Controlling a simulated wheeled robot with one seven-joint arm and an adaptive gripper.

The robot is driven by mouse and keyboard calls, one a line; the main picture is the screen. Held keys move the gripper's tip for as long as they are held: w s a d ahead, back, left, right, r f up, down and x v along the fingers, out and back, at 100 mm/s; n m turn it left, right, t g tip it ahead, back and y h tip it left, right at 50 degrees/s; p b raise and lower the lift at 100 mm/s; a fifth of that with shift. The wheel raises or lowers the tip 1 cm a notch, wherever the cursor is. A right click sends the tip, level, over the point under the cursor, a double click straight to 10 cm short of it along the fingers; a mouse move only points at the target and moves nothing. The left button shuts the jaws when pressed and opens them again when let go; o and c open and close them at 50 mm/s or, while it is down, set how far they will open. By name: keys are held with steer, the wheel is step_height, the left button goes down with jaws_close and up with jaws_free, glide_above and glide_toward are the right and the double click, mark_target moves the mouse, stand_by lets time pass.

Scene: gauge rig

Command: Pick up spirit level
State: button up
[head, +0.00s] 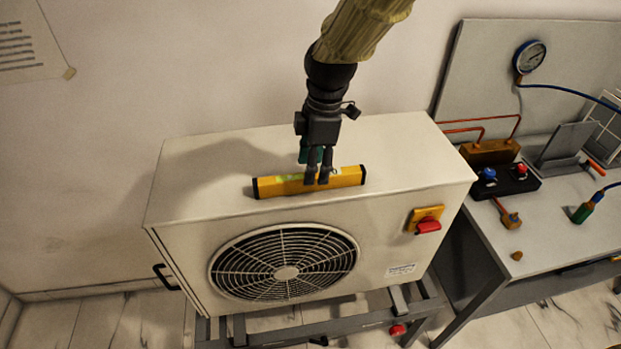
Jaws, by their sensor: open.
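The spirit level (345,177) is a yellow bar with black ends and a greenish vial area. It lies on top of the white outdoor unit (410,155), near the front edge. My gripper (318,180) comes down from above at the middle of the level. It is open, with its fingertips at the level and covering part of it. I cannot tell whether the fingers touch it.
A fan grille (285,262) and a red switch on a yellow plate (427,222) are on the unit's front. To the right, a workbench (550,240) holds a manifold with red and blue knobs, copper pipes and a gauge (530,57). The unit's top is otherwise clear.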

steer(key=f, duration=0.1)
steer(key=f+p, duration=0.1)
steer(key=f, duration=0.1)
steer(key=shift+w+a+f, duration=0.1)
steer(key=shift+w+a, duration=0.05)
steer(key=shift+a, duration=0.2)
steer(key=shift+f+p, duration=0.4)
steer(key=shift+f, duration=0.3)
jaws_close()
